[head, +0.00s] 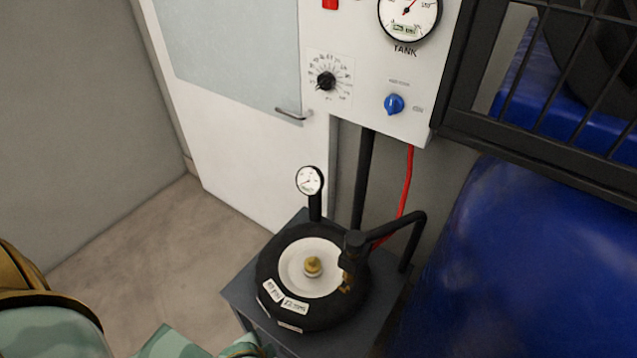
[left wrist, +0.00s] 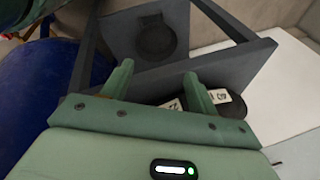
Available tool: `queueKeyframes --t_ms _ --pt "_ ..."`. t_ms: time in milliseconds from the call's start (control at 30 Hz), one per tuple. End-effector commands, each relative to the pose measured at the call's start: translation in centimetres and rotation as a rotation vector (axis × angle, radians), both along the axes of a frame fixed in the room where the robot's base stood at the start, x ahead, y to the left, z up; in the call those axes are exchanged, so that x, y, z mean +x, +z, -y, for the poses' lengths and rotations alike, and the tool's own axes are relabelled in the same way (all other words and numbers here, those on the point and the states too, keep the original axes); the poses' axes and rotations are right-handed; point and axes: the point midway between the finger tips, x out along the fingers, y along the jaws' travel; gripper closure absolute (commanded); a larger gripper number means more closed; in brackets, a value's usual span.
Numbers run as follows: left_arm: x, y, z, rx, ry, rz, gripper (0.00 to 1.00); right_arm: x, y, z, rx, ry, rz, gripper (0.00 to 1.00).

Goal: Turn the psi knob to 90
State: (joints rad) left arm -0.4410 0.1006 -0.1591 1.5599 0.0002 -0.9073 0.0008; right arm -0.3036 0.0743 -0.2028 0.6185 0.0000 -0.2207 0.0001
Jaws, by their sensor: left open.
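The psi knob (head: 326,81) is a small black knob on a printed scale, at the lower left of the white panel (head: 366,62). Its pointer and numbers are too small to read. My left gripper (left wrist: 160,82) shows in the left wrist view with two green fingers apart and nothing between them. It is by the grey stand, near the black tire with white labels (left wrist: 228,97), well away from the knob. Green parts of my left arm show at the bottom left of the head view. My right gripper is in neither view.
A black tire (head: 272,300) with a white hub lies on the grey stand below the panel. A small gauge (head: 310,181) and a black arm (head: 390,228) rise there. A blue knob (head: 394,104) and a tank gauge (head: 409,14) share the panel. A black cage stands right.

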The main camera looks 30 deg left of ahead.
Motion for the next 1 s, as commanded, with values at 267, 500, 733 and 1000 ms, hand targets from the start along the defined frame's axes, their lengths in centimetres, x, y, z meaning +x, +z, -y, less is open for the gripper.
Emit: queueKeyframes --t_ms 267,500,733,1000 --pt "6.4 17.6 -2.3 0.099 0.015 0.204 0.41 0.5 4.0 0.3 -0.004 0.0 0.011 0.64" --pt "16.7 33.1 -4.4 -0.266 0.299 0.685 0.41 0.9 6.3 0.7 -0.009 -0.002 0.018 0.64" --pt "25.4 41.9 -7.1 -0.946 0.554 0.95 0.41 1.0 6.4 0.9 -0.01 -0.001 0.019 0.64" --pt "28.7 47.0 -9.4 -1.325 0.645 0.996 0.41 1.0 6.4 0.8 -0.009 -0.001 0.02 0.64"
